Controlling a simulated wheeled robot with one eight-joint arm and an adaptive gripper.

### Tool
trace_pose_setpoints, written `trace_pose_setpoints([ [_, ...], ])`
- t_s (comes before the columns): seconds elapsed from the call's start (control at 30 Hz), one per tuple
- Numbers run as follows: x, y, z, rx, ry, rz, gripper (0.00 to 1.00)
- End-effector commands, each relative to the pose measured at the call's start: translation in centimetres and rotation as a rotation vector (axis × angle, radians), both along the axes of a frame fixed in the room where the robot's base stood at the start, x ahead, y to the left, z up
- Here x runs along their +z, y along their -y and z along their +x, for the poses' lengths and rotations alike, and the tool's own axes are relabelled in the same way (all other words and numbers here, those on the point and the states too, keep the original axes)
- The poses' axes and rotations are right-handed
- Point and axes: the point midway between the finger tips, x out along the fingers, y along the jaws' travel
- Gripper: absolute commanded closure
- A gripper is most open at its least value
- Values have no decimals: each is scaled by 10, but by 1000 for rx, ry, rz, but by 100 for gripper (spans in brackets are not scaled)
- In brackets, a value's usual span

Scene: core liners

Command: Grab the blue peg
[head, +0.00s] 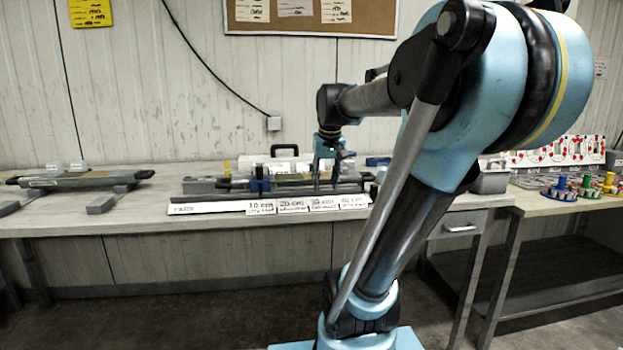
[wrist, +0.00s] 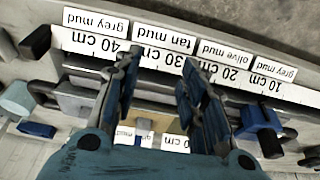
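An upright blue peg (head: 257,180) stands at the left part of the rack on the bench in the head view. In the wrist view, a blue peg-like piece (wrist: 258,118) shows at the right, beside the 10 cm and 20 cm marks. My gripper (wrist: 160,62) is open, with its two fingers apart over the scale near the 30 cm mark. It holds nothing that I can see. In the head view my gripper (head: 326,165) is above the rack, to the right of the blue peg and apart from it.
A white scale strip (head: 220,207) with mud labels runs along the bench front. A yellow peg (head: 226,167) stands behind the rack. Another core tray (head: 82,179) lies at the left. Coloured pieces (head: 562,187) sit on the right table. Bare bench lies left of the rack.

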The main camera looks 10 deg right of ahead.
Motion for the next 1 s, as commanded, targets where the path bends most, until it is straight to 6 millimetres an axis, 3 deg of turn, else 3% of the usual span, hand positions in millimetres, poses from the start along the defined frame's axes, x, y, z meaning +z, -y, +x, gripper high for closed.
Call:
trace_pose_setpoints([
  [0.03,18,0,22,-1,10,0,62],
  [0.2,69,1,86,-4,42,2,62],
  [0.4,113,2,150,-7,74,3,62],
  [0.5,126,3,171,-8,85,3,62],
  [0.73,134,3,193,-9,95,4,62],
  [1.0,94,3,209,-8,95,3,62],
])
